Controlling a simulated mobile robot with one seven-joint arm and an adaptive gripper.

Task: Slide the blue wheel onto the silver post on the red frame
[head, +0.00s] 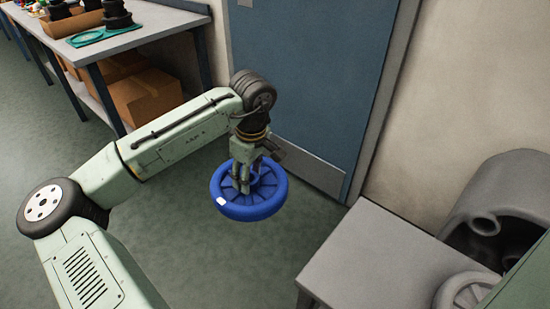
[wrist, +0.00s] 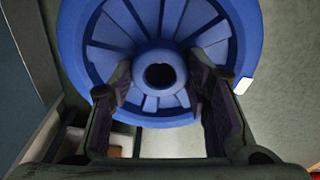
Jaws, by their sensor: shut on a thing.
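The blue wheel (head: 270,204) is held in the air by my gripper (head: 247,178), over the open floor in front of the door. My gripper is shut on its central hub. The wheel lies roughly flat, slightly tilted, with a small white patch on its rim. In the wrist view the wheel (wrist: 95,45) fills the top, with a dark round hole in its hub. The gripper's two fingers (wrist: 160,78) stand on either side of that hub. I cannot make out the silver post or the red frame; only a small red sliver shows at the wrist view's lower right corner.
A grey table (head: 370,260) stands at lower right. Beside it are a dark grey rounded housing (head: 500,195) and a pale spoked wheel (head: 465,293). A blue door (head: 310,80) is behind. A workbench (head: 125,40) with cardboard boxes (head: 145,97) stands at upper left.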

